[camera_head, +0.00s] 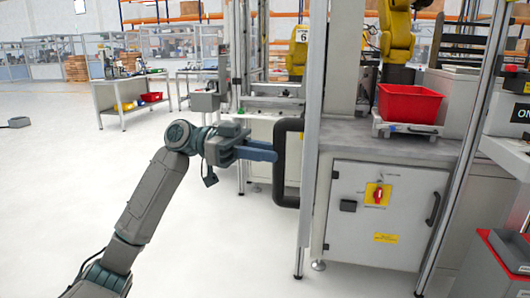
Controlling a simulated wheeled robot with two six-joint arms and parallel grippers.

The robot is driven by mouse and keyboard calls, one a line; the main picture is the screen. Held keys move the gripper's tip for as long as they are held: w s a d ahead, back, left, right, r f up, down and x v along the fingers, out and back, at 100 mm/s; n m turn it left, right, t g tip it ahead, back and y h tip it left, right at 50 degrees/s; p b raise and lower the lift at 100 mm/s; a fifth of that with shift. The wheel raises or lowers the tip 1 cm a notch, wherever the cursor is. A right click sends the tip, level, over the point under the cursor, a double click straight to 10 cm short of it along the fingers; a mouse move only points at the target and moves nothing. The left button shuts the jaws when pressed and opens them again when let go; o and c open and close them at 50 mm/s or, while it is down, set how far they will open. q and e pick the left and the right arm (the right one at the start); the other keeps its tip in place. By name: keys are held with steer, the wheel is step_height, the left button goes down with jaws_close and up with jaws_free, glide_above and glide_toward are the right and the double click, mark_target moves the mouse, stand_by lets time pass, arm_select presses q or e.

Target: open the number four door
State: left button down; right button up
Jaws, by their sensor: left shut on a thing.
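A large black door handle (280,185) is fixed along the edge of a tall, pale grey door frame (312,110) near the middle of the head view. The frame is seen nearly edge-on, and I cannot read a number four on it. My left gripper (270,152) reaches in from the left and is shut on the handle's upright bar. The fingertips are partly hidden at the bar. My right gripper is not in view.
A grey cabinet (358,237) with a red switch stands right of the door. A red bin (408,104) rests above it, near a yellow robot arm (397,35). Open floor (60,180) lies left.

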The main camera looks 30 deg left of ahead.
arm_select(q)
steer(key=c, duration=1.6)
jaws_free()
steer(key=shift+w+a+r, duration=0.2)
steer(key=shift+w+r, duration=0.1)
steer(key=o, duration=0.3)
steer(key=shift+w+f, duration=0.1)
steer(key=shift+w, duration=0.1)
steer(key=shift+o, duration=0.3)
steer(key=shift+w+f, duration=0.15)
steer(key=shift+f, duration=0.05)
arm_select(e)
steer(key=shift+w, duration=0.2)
arm_select(q)
steer(key=shift+d, duration=0.1)
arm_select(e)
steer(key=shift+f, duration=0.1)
arm_select(q)
steer(key=shift+f, duration=0.1)
steer(key=s+a+b, duration=0.2)
steer(key=a+b, duration=0.1)
steer(key=a, duration=0.7)
steer(key=shift+a, duration=0.4)
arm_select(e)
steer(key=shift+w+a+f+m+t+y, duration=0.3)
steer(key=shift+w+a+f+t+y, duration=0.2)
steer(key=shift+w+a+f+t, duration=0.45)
